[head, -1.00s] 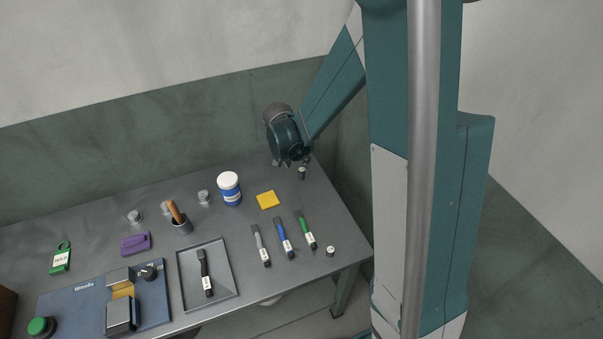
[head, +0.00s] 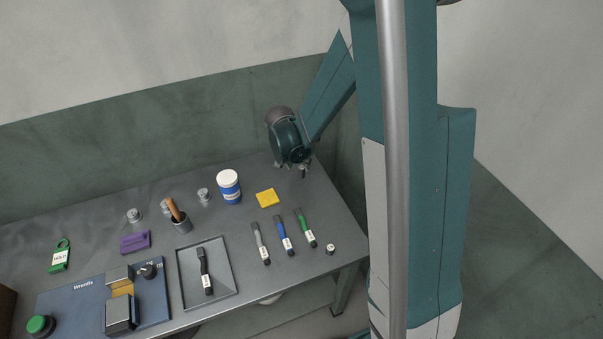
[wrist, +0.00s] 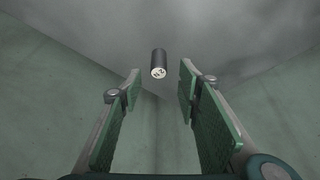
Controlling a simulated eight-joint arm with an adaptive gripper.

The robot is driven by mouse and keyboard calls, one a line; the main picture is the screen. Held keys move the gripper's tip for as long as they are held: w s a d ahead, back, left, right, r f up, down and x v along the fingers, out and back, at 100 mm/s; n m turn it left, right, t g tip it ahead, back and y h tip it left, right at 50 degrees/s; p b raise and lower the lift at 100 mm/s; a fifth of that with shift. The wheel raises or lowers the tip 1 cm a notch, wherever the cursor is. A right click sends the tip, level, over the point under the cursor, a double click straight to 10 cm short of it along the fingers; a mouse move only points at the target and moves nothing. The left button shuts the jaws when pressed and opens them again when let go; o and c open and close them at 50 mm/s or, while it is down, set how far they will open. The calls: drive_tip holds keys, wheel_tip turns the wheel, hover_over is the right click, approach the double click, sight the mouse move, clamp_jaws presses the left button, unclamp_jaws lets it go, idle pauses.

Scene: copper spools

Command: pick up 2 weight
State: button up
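My gripper (head: 301,168) is over the far right part of the table; the wrist view shows its two fingers (wrist: 161,78) open and apart. A small dark cylinder with a pale marked end (wrist: 159,63) lies just beyond the fingertips, in line with the gap, and touches neither finger. Its marking is too small to read. In the head view my gripper mostly hides that spot. A similar small cylinder (head: 330,249) stands near the table's front right edge. Several silver knobbed pieces, such as one by the bottle (head: 204,195) and one further left (head: 134,215), stand at the back; no number is readable.
A tray (head: 228,288), a cup with a wooden handle (head: 182,224), a purple block (head: 135,242) and a blue station (head: 75,298) are further left.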

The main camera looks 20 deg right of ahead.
sight(301, 168)
idle(0.3)
drive_tip(key=shift+b+x, duration=0.7)
drive_tip(key=shift+x, duration=1.9)
drive_tip(key=shift+s, duration=0.15)
drive_tip(key=shift+c, duration=0.4)
drive_tip(key=c, duration=1)
